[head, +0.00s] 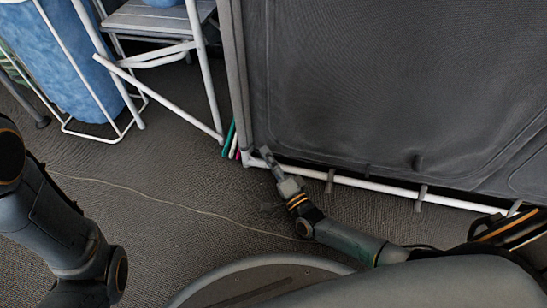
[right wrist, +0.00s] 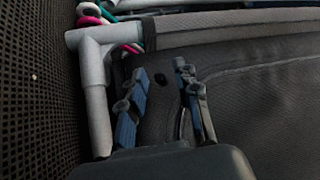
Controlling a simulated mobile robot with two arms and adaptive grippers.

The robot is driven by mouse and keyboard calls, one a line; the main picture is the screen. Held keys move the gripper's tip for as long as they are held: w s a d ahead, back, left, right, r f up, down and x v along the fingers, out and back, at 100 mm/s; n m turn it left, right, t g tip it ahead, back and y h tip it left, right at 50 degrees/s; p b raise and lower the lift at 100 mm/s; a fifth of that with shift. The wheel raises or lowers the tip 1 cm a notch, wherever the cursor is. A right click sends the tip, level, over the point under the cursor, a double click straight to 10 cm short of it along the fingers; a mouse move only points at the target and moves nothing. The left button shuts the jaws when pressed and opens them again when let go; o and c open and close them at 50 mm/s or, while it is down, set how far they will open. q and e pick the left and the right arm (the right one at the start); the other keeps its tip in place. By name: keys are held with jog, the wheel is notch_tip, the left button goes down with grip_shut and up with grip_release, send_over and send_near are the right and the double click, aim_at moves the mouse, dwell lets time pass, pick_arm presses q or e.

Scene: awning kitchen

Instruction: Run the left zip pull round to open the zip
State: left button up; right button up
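A dark grey fabric panel (head: 370,80) hangs at the right of the head view, with a curved seam line along its lower edge. My right gripper (head: 267,156) is at the panel's lower left corner. In the right wrist view, its two fingers (right wrist: 162,92) stand apart over the dark fabric (right wrist: 265,100).
A white pole (head: 390,188) with dark toggles runs along the panel's bottom. A white pipe corner (right wrist: 88,42) is close to the right gripper, with pink and teal pieces beside it. A white folding frame (head: 200,65) and blue container (head: 70,60) stand at left. A thin cord (head: 170,203) crosses the floor.

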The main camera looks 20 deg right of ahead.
jog(key=r+v, duration=0.1)
jog(key=v, duration=1)
jog(key=r+v, duration=0.1)
jog(key=v, duration=0.4)
jog(key=shift+s+d+r, duration=0.2)
jog(key=shift+s+r, duration=0.05)
jog(key=shift+s, duration=0.3)
